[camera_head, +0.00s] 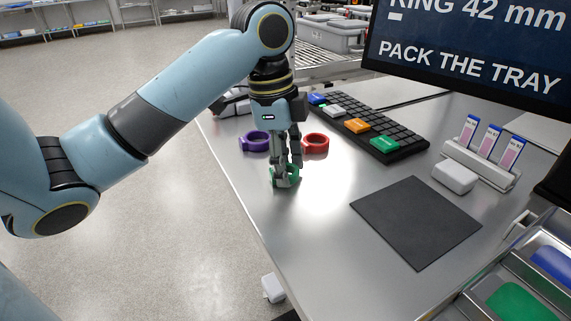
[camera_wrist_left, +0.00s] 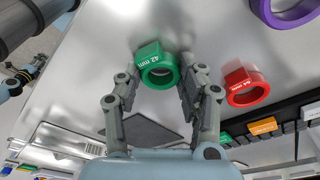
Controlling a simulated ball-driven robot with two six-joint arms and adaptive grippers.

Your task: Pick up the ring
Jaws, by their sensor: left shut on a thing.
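The green ring (camera_head: 292,181), marked 42 mm, is at the near left part of the steel table. My left gripper (camera_head: 284,170) reaches down from above and is shut on the green ring. In the left wrist view the green ring (camera_wrist_left: 144,66) shows at the fingertips, its label readable. A purple ring (camera_head: 255,141) and a red ring (camera_head: 316,144) lie just behind it; the red ring (camera_wrist_left: 246,88) reads 54 mm in the wrist view.
A dark mat (camera_head: 416,222) lies to the right, with clear steel between. A black keyboard-like rack (camera_head: 370,125) with coloured tags stands behind. A vial holder (camera_head: 482,165), a white box (camera_head: 454,177) and a tray with coloured compartments (camera_head: 480,296) are at the right. A screen (camera_head: 470,50) hangs above.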

